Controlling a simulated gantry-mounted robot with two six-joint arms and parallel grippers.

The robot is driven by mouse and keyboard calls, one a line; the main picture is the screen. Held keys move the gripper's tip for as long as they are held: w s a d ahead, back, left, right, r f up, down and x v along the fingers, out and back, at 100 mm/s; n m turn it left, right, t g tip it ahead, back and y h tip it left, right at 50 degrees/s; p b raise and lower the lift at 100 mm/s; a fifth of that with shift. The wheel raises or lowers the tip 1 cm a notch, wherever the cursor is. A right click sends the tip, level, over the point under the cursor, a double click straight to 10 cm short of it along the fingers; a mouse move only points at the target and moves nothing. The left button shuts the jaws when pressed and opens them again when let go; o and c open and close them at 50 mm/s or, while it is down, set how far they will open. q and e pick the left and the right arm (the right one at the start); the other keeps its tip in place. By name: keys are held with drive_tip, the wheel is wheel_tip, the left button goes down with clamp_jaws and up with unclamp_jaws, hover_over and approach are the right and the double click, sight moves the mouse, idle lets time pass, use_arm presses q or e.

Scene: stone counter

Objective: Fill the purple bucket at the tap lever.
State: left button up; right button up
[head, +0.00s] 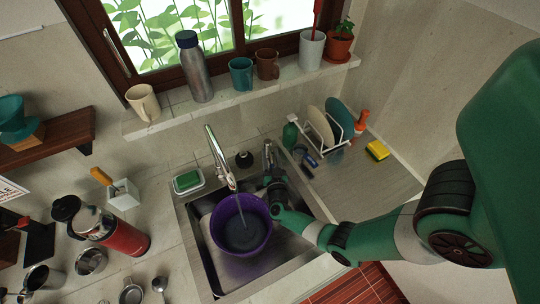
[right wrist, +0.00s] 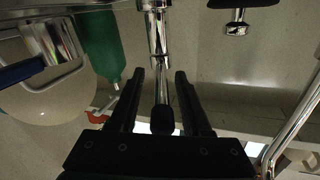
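The purple bucket (head: 216,222) stands upright in the sink under the curved chrome spout (head: 216,150). A thin pale stream (head: 240,208) runs from the spout into it, and a greyish surface shows inside. The chrome tap lever (head: 268,152) stands right of the spout. My right gripper (head: 271,180) is at the lever. In the right wrist view, its two dark fingers (right wrist: 159,78) are apart on either side of the black-tipped lever (right wrist: 163,118), with gaps showing on both sides. My left gripper is not in view.
The steel sink (head: 290,240) surrounds the bucket. A dish rack (head: 320,128) with plates, a green bottle (head: 290,134) and a yellow sponge (head: 377,150) are to the right. A soap dish (head: 188,181) and red flask (head: 125,238) are left. The window sill holds mugs above.

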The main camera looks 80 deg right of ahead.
drive_tip(key=shift+s+a, duration=0.1)
drive_tip(key=shift+a, duration=0.3)
drive_tip(key=p+v, duration=0.2)
drive_tip(key=v, duration=0.9)
drive_tip(key=shift+d, duration=0.1)
idle(6.4)
